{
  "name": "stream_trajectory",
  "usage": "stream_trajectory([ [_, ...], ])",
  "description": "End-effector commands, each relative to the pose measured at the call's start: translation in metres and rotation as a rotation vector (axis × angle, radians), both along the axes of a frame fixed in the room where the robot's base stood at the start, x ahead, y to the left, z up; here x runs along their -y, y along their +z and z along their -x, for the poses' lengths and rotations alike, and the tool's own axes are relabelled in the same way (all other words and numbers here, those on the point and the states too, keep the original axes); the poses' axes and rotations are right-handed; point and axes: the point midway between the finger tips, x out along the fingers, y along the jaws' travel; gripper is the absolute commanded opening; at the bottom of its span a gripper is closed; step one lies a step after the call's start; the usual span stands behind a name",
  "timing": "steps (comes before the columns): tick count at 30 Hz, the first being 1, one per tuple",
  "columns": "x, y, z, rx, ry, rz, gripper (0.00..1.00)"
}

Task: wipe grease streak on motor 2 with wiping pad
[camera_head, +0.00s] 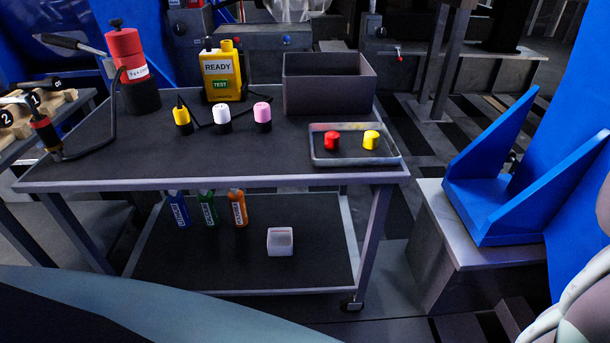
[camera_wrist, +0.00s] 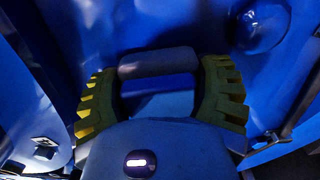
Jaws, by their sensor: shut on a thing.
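In the wrist view my gripper (camera_wrist: 158,85) has its two yellow-toothed fingers on either side of a dark blue-grey rounded block (camera_wrist: 158,62), and is shut on it. The block looks like the wiping pad. Behind it is a large glossy blue surface (camera_wrist: 100,30) with a rounded boss at the upper right (camera_wrist: 258,28). I cannot tell whether this surface is motor 2 or whether the pad touches it. No grease streak can be made out. My gripper is not visible in the head view.
A cart (camera_head: 270,183) bears a grey bin (camera_head: 328,85), a tray (camera_head: 355,160) with red and yellow caps, a yellow READY tester (camera_head: 222,72) and several small bottles. A blue bracket (camera_head: 520,190) stands on a grey block at right. A numbered wooden rack (camera_head: 60,100) is at left.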

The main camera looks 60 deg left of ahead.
Motion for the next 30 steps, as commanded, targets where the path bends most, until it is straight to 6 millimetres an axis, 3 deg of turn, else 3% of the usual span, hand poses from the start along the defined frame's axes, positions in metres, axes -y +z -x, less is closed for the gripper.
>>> stream_trajectory([
  [8, -0.001, 0.001, 0.003, 0.000, 0.000, 0.001, 0.35],
  [24, -0.027, 0.000, 0.047, -0.003, -0.003, -0.002, 0.35],
  [30, -0.031, 0.001, 0.052, 0.001, -0.001, 0.000, 0.35],
])
